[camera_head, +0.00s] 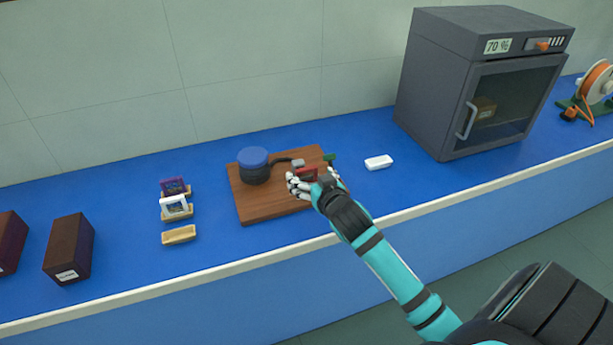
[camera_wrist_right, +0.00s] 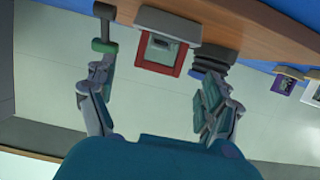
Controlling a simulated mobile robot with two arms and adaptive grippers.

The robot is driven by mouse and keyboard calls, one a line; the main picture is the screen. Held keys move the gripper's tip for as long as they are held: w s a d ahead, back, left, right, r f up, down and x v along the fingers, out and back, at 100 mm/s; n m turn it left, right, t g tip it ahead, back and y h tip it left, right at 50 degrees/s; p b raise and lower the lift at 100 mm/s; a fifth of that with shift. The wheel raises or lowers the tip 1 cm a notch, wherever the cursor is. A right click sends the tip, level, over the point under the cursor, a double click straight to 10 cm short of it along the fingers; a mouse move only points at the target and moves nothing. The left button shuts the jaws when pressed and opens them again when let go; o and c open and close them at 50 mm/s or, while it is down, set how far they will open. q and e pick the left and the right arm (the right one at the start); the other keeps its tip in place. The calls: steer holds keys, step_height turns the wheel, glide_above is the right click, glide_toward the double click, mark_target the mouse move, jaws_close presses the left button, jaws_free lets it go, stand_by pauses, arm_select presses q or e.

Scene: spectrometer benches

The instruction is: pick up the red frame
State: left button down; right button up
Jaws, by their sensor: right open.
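The red frame (camera_head: 307,173) is small and squarish with a light inner border and a dark picture. In the head view it is partly hidden by my right gripper (camera_head: 314,179). In the right wrist view the red frame (camera_wrist_right: 159,69) lies just beyond and between the spread fingers of the right gripper (camera_wrist_right: 158,88), with gaps on both sides. The gripper is open and empty. A grey block (camera_wrist_right: 168,22) lies against the frame's upper edge in that view; I cannot tell whether it holds the frame. My left gripper is not in view.
A wooden board (camera_head: 258,208) bears a blue-capped device (camera_head: 253,165) with a black arm. A green-ended part (camera_wrist_right: 103,46) is close to one finger. Purple (camera_head: 174,186) and white (camera_head: 174,206) frames stand left. A white block (camera_head: 379,163) and grey oven (camera_head: 446,85) are right.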

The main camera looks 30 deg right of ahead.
mark_target(307, 171)
steer(key=x, duration=0.3)
steer(key=shift+w+d+p, duration=0.2)
steer(key=shift+w+p, duration=0.15)
steer(key=shift+w+d+f, duration=0.15)
steer(key=shift+w+f, duration=0.05)
steer(key=shift+w, duration=0.3)
steer(key=c, duration=1.3)
steer(key=shift+o, duration=0.2)
steer(key=shift+r, duration=0.1)
